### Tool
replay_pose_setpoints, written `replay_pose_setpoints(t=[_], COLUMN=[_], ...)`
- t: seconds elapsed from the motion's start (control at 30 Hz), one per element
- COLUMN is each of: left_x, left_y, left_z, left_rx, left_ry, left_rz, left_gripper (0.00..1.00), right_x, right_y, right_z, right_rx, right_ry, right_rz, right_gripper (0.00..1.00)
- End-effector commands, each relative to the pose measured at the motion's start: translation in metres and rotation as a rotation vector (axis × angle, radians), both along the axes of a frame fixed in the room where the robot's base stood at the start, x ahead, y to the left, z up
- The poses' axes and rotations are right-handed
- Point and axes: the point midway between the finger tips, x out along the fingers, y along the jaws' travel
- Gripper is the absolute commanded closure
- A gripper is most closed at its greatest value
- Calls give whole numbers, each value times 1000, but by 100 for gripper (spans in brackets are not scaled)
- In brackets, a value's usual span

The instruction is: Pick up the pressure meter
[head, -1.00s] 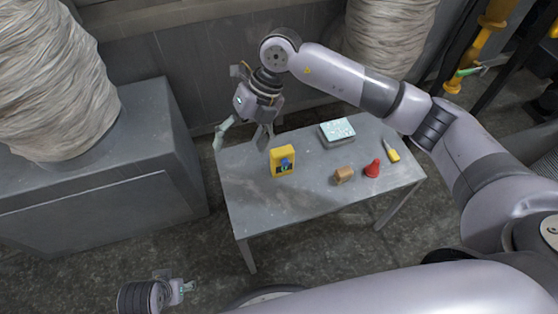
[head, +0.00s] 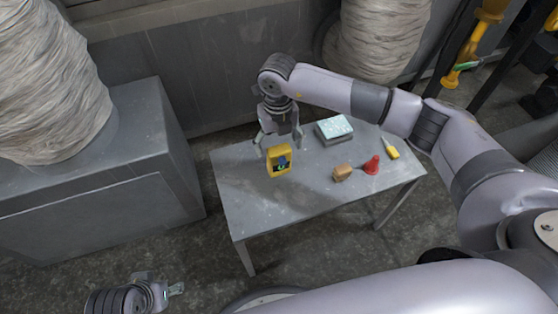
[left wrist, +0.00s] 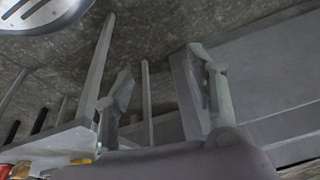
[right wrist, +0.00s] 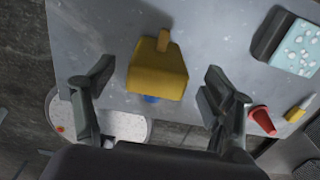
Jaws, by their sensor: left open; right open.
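The pressure meter is a yellow box with a dark and blue face (head: 279,162), standing upright on the left part of the grey table. My right gripper (head: 281,138) is open just behind and above it in the head view. In the right wrist view the yellow meter (right wrist: 157,70) lies between the spread fingers of my right gripper (right wrist: 148,85), a little beyond them, with room on both sides. My left gripper (head: 170,290) is open and empty, low at the bottom left of the head view, away from the table; its fingers (left wrist: 165,95) are apart in the left wrist view.
The grey table (head: 250,205) also holds a light-blue-topped box (head: 334,130), a brown block (head: 342,173), a red cone-shaped object (head: 372,165) and a yellow-handled tool (head: 391,150). A grey cabinet (head: 90,200) stands to the left. The table's front left is clear.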

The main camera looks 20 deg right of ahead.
Motion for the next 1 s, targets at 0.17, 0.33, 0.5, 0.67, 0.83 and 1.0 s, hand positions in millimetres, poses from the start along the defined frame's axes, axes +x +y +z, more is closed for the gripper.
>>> replay_pose_setpoints(t=[0.17, 0.33, 0.5, 0.67, 0.83, 1.0], left_x=[-2, -8, -9, -10, -10, -10], left_y=[1, 2, 2, 2, 2, 2], left_z=[8, 25, 29, 29, 29, 29], left_rx=[0, 0, -1, -1, -1, -1], left_ry=[-6, -15, -17, -17, -17, -17], left_rz=[0, 1, 2, 2, 2, 2], left_gripper=[48, 48, 48, 48, 48, 48], right_x=[-1, -4, -3, -3, -3, -3], right_y=[0, 1, 1, 1, 1, 1], right_z=[-14, -41, -54, -54, -54, -54], right_rx=[0, 1, 2, 2, 2, 2], right_ry=[0, 0, -1, -2, -2, -2], right_rz=[0, -1, -1, 0, 0, 0], right_gripper=[23, 23, 23, 23, 31, 42])
